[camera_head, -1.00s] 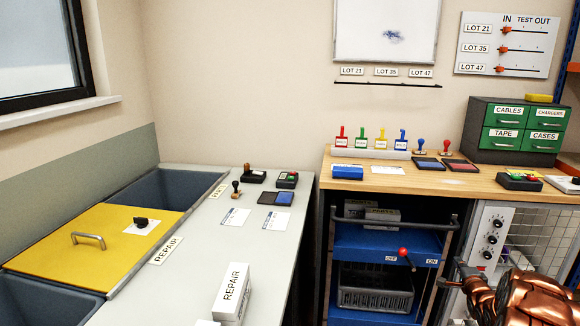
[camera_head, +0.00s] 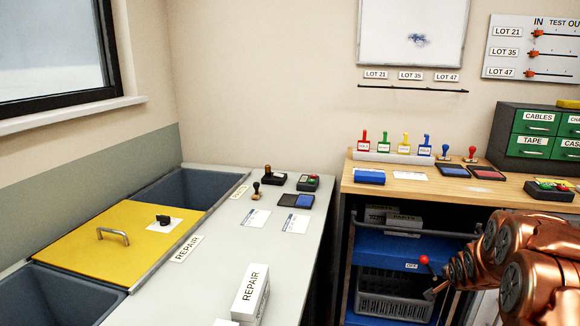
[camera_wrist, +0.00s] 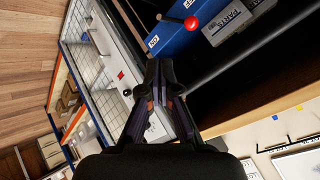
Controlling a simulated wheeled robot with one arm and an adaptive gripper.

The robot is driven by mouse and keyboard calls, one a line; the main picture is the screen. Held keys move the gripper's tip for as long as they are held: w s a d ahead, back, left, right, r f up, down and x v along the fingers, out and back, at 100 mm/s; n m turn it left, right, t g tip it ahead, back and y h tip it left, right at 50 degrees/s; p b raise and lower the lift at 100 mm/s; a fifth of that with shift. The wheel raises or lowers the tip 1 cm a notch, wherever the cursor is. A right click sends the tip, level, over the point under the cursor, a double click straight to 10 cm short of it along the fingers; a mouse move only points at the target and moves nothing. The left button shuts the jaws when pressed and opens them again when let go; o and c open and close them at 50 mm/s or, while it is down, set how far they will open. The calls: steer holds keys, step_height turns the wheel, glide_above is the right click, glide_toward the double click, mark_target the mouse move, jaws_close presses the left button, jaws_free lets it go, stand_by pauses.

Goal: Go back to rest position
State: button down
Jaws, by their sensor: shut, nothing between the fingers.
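My gripper (camera_wrist: 160,70) is in the lower middle of the wrist view, with its dark fingers together and nothing between them. It points toward a blue shelf unit (camera_wrist: 185,35) with a red-knobbed lever (camera_wrist: 191,22). In the head view my copper arm reaches in from the lower right, in front of the workbench. The same blue shelf unit (camera_head: 395,250) and red knob (camera_head: 424,260) are left of the arm. I cannot tell from these views whether the gripper touches anything.
The wooden bench (camera_head: 400,186) carries stamps, ink pads and green drawers (camera_head: 535,135). A grey counter (camera_head: 205,275) on the left holds a yellow lid (camera_head: 110,240), bins and a white REPAIR box (camera_head: 250,292). A wire-mesh cage (camera_wrist: 100,100) lies left of the gripper in the wrist view.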

steer(key=s+a+r+n+g+y, duration=0.1)
steer(key=s+a+r+n+g, duration=0.15)
steer(key=s+a, duration=0.75)
steer(key=s+a+r+n+g+y, duration=0.1)
steer(key=s+a+n+g, duration=0.3)
steer(key=s+a, duration=0.6)
steer(key=s+a+r+n+g+y, duration=0.1)
steer(key=s+a+n+g, duration=0.25)
steer(key=s, duration=1.05)
steer(key=s+a+r+n+g+y, duration=0.1)
steer(key=s+a+r+n+g, duration=0.2)
steer(key=s, duration=1.1)
step_height(320, 180, up, 15)
steer(key=w+a+t+p, duration=0.1)
steer(key=t+p, duration=0.1)
steer(key=p, duration=1.3)
steer(key=shift+a, duration=0.15)
steer(key=shift+r, duration=0.1)
